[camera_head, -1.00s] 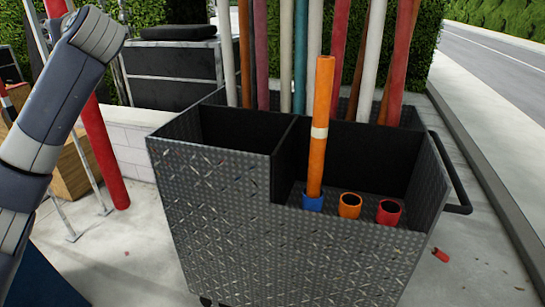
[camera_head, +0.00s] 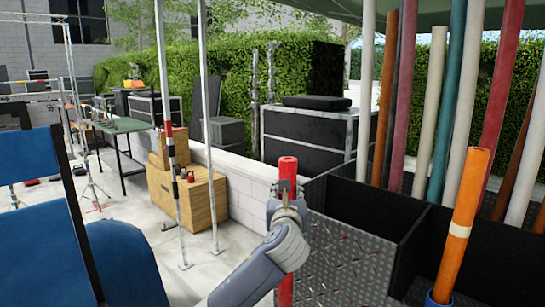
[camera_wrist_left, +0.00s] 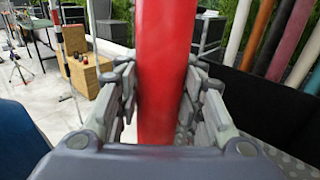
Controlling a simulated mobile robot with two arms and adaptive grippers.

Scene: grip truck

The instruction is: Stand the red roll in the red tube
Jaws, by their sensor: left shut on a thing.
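The red roll (camera_head: 288,170) is upright beside the left wall of the grey metal cart (camera_head: 350,262). My left gripper (camera_head: 287,192) is shut around it near its top. In the left wrist view the red roll (camera_wrist_left: 165,70) stands between the two fingers of my left gripper (camera_wrist_left: 160,100). The roll's lower part is partly hidden behind my arm, and its bottom end is out of view. The red tube is not in view now. My right gripper is not in view.
An orange roll (camera_head: 468,205) stands in the blue tube (camera_head: 437,299) in the cart. Several tall poles (camera_head: 437,110) rise at the cart's back. An empty black compartment (camera_head: 360,205) lies right of the held roll. Wooden boxes (camera_head: 190,195) stand at left.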

